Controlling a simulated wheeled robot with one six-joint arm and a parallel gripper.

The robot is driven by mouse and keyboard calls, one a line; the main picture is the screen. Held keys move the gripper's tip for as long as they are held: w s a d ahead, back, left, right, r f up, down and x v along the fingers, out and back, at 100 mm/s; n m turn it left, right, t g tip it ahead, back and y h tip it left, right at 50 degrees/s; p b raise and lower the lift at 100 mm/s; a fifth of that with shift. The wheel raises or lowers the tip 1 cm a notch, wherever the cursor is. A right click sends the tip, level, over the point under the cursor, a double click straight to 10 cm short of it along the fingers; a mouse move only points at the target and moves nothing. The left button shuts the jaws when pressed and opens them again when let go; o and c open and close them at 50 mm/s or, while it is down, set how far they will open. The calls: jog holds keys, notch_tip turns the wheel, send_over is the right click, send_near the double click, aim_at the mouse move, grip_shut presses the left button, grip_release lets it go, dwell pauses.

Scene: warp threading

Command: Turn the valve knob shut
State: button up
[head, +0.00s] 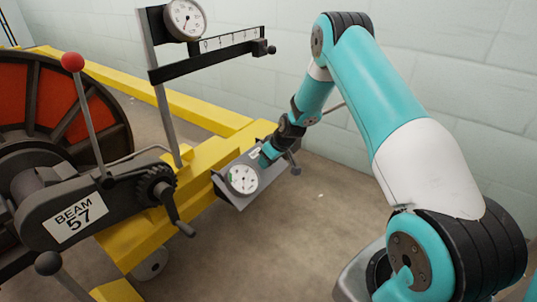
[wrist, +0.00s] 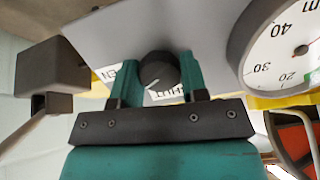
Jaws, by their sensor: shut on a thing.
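The valve knob (wrist: 158,71) is a round dark knob with a white pointer line, on a grey panel (wrist: 120,30). In the wrist view my gripper (wrist: 155,78) has its two teal fingers on either side of the knob, shut on it. The pointer line slants toward the lower left of the knob. Parts of white labels show beside and below the knob, partly covered by the fingers. In the head view my gripper (head: 268,153) is at the upper right of the panel (head: 262,182), and it hides the knob.
A round gauge (head: 242,179) sits on the panel close to my gripper; it also shows in the wrist view (wrist: 290,45). A yellow frame (head: 205,155) and a crank (head: 180,215) stand to the left.

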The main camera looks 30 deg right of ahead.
jog(key=n+p, duration=0.3)
jog(key=n, duration=0.3)
jog(key=shift+r+h+p, duration=0.15)
jog(key=shift+h+p, duration=0.25)
jog(key=n+t+p, duration=0.1)
jog(key=n+p, duration=0.1)
jog(key=n, duration=0.4)
dwell(0.3)
jog(key=o, duration=0.9)
jog(key=shift+a, duration=0.1)
jog(key=p+v, duration=0.2)
jog(key=v, duration=0.3)
jog(key=p+v, duration=0.3)
jog(key=v, duration=0.3)
jog(key=p+v, duration=0.2)
jog(key=v, duration=0.4)
jog(key=shift+s+a, duration=0.25)
jog(key=shift+s, duration=0.1)
